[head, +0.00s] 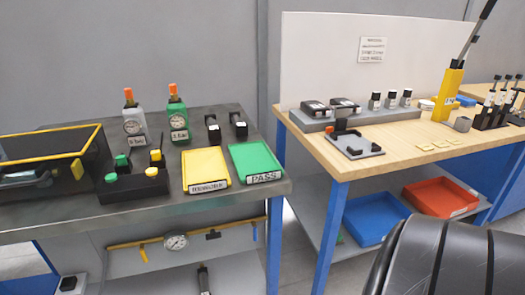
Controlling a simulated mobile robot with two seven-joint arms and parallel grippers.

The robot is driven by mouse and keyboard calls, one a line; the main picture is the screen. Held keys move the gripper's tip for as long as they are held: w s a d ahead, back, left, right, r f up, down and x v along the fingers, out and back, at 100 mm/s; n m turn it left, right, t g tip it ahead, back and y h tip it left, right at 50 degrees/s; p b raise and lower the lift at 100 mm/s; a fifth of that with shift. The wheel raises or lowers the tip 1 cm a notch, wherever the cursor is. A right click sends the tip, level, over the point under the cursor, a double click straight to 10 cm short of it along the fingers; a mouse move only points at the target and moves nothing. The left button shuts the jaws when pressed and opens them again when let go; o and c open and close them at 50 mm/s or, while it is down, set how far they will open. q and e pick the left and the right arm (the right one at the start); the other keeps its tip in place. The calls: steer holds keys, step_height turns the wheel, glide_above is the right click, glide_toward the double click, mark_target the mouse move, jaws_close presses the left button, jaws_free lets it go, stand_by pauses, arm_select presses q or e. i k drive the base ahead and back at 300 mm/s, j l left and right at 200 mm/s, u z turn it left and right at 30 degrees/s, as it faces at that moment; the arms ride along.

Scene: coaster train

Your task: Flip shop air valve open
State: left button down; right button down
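A yellow air pipe (205,237) runs below the left bench's top, rising slightly to the right. A round white-faced gauge (176,242) sits on it. A short yellow lever (143,254) hangs down near the pipe's left end, and a small blue lever (255,232) hangs near its right end. A small black fitting (213,235) sits between the gauge and the right end. No label shows which lever is the shop air valve, and their open or shut state is too small to tell. Neither of my grippers is in view.
The left bench (262,202) holds a yellow tray (205,167), a green tray (254,160), two gauge bottles, black holders and a yellow-edged black case (45,165). Its front edge overhangs the pipe. A wooden bench (400,152) stands right, with blue and red bins below.

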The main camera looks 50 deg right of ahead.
mark_target(255, 233)
steer(key=z, duration=1.45)
